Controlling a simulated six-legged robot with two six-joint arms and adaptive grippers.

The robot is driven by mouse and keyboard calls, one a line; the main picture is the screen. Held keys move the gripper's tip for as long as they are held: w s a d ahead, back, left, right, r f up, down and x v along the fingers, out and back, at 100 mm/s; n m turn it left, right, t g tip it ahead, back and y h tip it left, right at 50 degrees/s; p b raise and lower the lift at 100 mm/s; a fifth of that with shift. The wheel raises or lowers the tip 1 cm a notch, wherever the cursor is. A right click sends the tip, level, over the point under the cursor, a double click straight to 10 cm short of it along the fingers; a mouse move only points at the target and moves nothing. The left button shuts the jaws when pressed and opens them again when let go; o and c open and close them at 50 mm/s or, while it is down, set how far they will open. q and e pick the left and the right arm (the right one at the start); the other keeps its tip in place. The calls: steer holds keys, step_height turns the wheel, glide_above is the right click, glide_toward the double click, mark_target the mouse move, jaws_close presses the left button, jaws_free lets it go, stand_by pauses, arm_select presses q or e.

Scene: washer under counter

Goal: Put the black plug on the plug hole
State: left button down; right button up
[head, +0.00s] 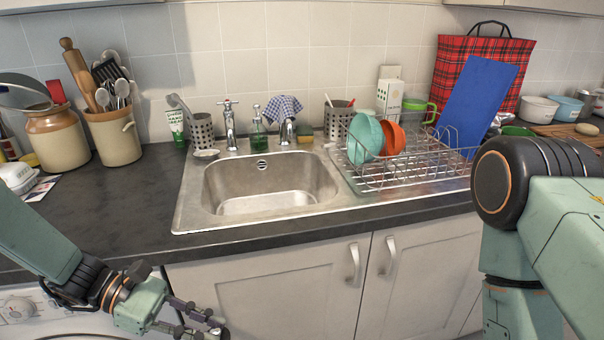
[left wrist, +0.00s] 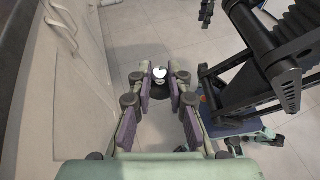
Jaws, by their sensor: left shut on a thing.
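My left gripper (head: 213,328) is low in front of the cupboard doors, below the counter edge, near the bottom of the head view. In the left wrist view its fingers (left wrist: 160,92) are shut on a small dark round thing with a shiny pale top (left wrist: 160,73), which looks like the black plug. The plug cannot be made out in the head view. The steel sink basin (head: 265,203) is above and beyond this gripper. A round overflow opening (head: 262,165) shows in its back wall. I cannot see the plug hole in its floor. My right gripper is out of view.
A wire dish rack (head: 420,165) with bowls stands right of the basin. A tap (head: 229,125) and a cloth-covered tap (head: 285,112) stand behind it. The dark counter (head: 130,205) left of the sink is mostly clear. Cupboard doors (head: 270,285) are beside the left gripper.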

arm_select(q)
steer(key=n+t, duration=0.2)
steer(key=t, duration=0.1)
steer(key=w+a+r+n+t+y+b, duration=0.1)
steer(key=n+t, duration=0.2)
steer(key=w+a+r+n+t+y+b, duration=0.1)
steer(key=n+t, duration=0.2)
steer(key=shift+w+a, duration=0.1)
steer(key=shift+a, duration=0.05)
steer(key=shift+y, duration=0.3)
steer(key=shift+r, duration=0.1)
